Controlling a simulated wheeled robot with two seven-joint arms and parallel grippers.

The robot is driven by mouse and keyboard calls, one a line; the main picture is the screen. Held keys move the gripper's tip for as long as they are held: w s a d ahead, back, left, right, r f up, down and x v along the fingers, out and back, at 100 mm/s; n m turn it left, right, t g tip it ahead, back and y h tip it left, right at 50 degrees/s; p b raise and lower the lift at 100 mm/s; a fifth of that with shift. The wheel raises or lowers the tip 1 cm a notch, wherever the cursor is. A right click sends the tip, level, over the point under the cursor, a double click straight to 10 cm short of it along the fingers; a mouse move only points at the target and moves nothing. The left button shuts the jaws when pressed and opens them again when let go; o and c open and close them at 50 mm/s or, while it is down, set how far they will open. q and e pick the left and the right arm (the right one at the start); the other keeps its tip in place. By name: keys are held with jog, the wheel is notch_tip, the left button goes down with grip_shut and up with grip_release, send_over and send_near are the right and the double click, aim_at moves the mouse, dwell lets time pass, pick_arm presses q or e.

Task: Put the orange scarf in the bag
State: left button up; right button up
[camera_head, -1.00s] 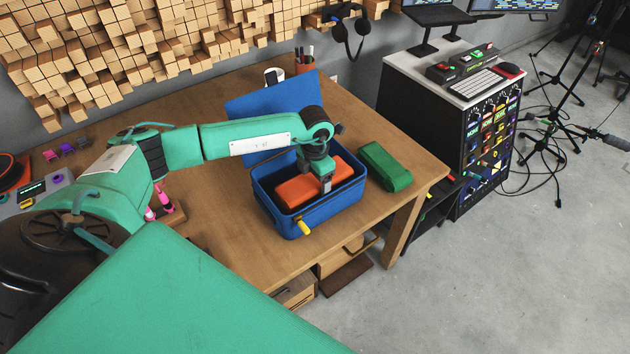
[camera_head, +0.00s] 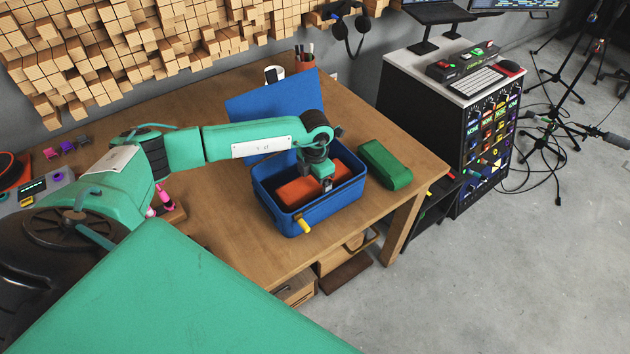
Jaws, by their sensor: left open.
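The orange scarf (camera_head: 300,192), a folded block, lies inside the blue bag (camera_head: 313,215), below the level of its rim. The bag is an open box on the table with its lid (camera_head: 272,103) raised at the back. My left gripper (camera_head: 327,188) points down into the bag at the scarf's right part. Its jaws are open; whether they touch the scarf is hard to see. My right gripper is not in view.
A green folded block (camera_head: 385,166) lies on the table (camera_head: 228,232) just right of the bag. A pen cup (camera_head: 304,62) stands behind the lid. The table's front edge is close to the bag. A dark cabinet stands at the right.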

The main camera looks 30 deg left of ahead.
pick_arm(q)
notch_tip(320, 180, up, 12)
jog(key=b, duration=0.3)
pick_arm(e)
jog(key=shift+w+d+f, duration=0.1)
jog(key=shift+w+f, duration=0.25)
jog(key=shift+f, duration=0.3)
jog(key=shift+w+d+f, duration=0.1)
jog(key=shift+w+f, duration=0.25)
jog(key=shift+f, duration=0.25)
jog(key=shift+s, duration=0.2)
